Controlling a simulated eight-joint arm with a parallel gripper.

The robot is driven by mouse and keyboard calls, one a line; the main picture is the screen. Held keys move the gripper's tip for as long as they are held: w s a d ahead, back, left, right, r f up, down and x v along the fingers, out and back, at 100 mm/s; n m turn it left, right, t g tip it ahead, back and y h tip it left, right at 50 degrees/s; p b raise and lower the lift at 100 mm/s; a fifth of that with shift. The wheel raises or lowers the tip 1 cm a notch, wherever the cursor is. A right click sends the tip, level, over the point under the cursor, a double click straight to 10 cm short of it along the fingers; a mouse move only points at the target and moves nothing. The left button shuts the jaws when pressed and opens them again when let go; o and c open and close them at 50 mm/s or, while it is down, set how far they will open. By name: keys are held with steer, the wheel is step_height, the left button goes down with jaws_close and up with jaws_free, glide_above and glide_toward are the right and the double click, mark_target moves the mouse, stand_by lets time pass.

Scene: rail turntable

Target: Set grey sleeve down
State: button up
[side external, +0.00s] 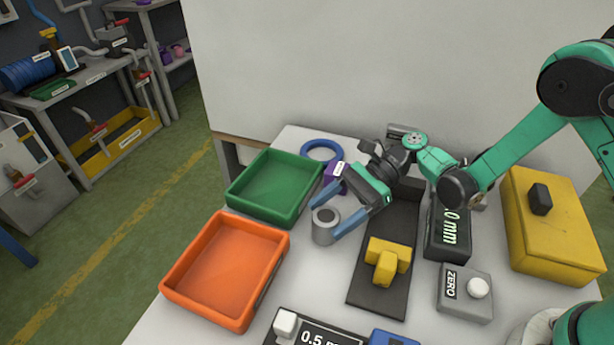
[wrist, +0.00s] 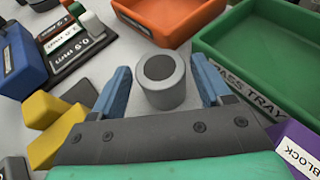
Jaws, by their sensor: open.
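The grey sleeve (side external: 325,225) is a short upright cylinder with a dark round top centre. It stands on the light table between the green tray and the black rail. In the wrist view the sleeve (wrist: 163,83) is between and slightly beyond my two blue fingers. My gripper (side external: 333,208) is open around the sleeve, reaching down from the upper right. In the wrist view my gripper (wrist: 163,90) shows a gap on each side of the sleeve, and the fingers look clear of it.
A green tray (side external: 233,198), labelled PASS TRAY in the wrist view, and an orange tray (side external: 172,289) lie left. The black rail (side external: 372,302) carries a yellow piece (side external: 386,262). A display box (side external: 447,240) stands right.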

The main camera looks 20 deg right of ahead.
mark_target(323, 217)
steer(key=shift+x, duration=1.1)
jaws_close()
steer(key=shift+r, duration=0.1)
step_height(323, 217, up, 19)
steer(key=w+d+r+m+t+h, duration=0.3)
steer(key=d+m+t+h, duration=0.1)
steer(key=d+m+t, duration=0.3)
steer(key=w+d+r+m+t+h, duration=0.2)
steer(key=d+m+t+h, duration=0.3)
steer(key=d, duration=0.5)
steer(key=r+m+t, duration=0.1)
steer(key=m+t, duration=0.1)
steer(key=m, duration=0.1)
steer(key=shift+w+r+m+h, duration=0.25)
steer(key=shift+w+m+h, duration=0.05)
steer(key=shift+w+m, duration=0.1)
